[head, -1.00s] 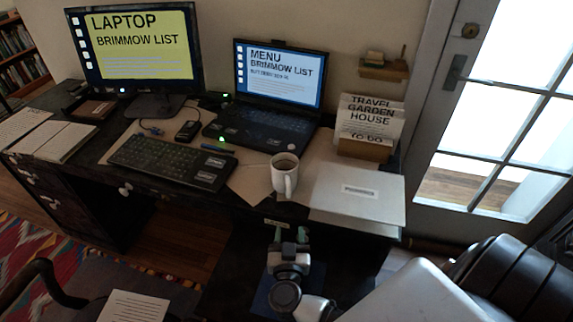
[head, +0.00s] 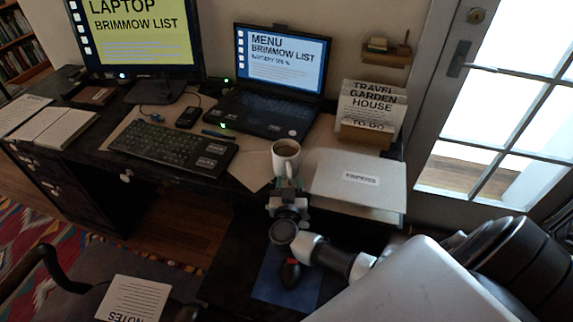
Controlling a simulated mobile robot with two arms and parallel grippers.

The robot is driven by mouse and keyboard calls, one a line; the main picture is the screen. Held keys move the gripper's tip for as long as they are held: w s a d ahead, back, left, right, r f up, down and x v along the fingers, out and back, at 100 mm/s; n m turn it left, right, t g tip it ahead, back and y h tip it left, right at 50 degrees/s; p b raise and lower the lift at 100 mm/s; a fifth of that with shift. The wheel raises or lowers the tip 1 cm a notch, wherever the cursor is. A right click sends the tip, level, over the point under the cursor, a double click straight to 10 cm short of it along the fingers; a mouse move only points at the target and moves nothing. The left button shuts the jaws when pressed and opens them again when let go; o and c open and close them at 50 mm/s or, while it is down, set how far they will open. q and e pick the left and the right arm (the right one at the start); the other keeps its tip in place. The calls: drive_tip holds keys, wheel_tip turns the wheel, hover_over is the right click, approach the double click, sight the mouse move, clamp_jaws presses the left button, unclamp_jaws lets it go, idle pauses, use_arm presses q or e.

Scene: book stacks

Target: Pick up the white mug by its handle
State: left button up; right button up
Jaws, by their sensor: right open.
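The white mug (head: 285,154) stands upright on the desk, between the keyboard and the white folder. Its handle is on the near side, facing me, and partly hidden by my gripper. Dark liquid shows inside it. My right gripper (head: 286,184) is open just in front of the mug, with its fingertips at the handle. I cannot tell whether the fingers touch the handle. My left gripper is not in view.
A keyboard (head: 172,147) lies left of the mug and a white folder (head: 360,180) lies right of it. An open laptop (head: 272,112) stands behind, and a paper holder (head: 365,134) stands at the back right. The desk's front edge runs below the mug.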

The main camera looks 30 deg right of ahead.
drive_tip(key=shift+c, duration=0.4)
clamp_jaws()
drive_tip(key=shift+r, duration=0.1)
